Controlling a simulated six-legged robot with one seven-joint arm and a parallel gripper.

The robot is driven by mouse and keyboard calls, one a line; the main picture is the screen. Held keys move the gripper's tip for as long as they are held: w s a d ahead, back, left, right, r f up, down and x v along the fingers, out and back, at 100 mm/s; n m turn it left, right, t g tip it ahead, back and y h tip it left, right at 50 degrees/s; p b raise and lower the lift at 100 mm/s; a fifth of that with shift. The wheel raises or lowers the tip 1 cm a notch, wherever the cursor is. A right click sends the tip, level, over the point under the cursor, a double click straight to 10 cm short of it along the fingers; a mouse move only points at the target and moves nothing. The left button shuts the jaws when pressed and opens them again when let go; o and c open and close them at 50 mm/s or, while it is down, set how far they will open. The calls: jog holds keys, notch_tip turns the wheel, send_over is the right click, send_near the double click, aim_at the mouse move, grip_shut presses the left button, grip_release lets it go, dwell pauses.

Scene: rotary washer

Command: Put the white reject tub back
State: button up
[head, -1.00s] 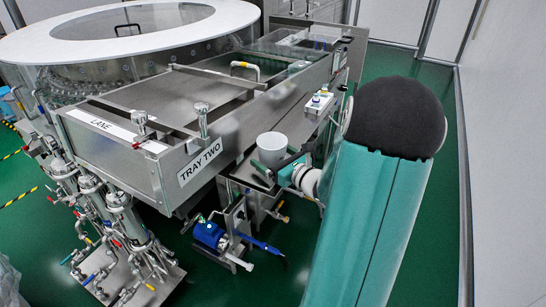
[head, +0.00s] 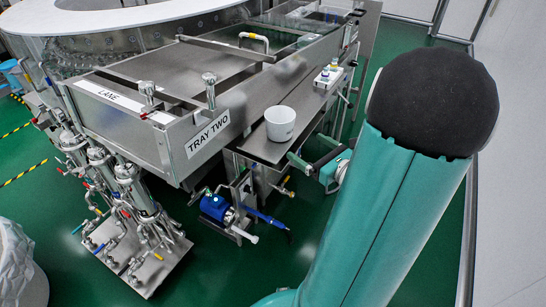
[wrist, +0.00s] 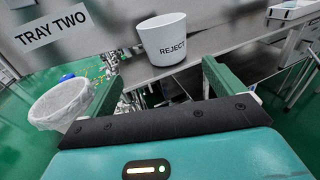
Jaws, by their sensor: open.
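The white reject tub (head: 280,124) stands upright on the steel side shelf (head: 262,150), below the TRAY TWO panel. In the wrist view the tub (wrist: 165,42) shows its REJECT label, straight ahead beyond the fingers. My gripper (head: 308,150) is open and empty, off the shelf's outer edge to the right of the tub. In the wrist view its two green fingers (wrist: 160,72) are spread wide with a gap between them and the tub. Nothing touches the tub except the shelf.
Small bottles in a white holder (head: 327,78) stand farther along the shelf. A blue pump (head: 214,206) with pipes sits below. A bag-lined bin (head: 18,265) stands at lower left, also in the wrist view (wrist: 62,103). Green floor is clear to the right.

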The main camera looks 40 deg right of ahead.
jog(key=w+a+r+n+g+y, duration=0.2)
jog(key=a+n+g+y, duration=0.75)
jog(key=a+n, duration=1.2)
jog(key=s+a+r+n+g+h, duration=0.2)
jog(key=s+a+r+n+h, duration=0.4)
jog(key=n, duration=0.8)
jog(key=a+r+h, duration=0.1)
jog(key=a+h, duration=0.2)
jog(key=h, duration=0.1)
jog(key=shift+s, duration=0.2)
jog(key=shift+a, duration=0.1)
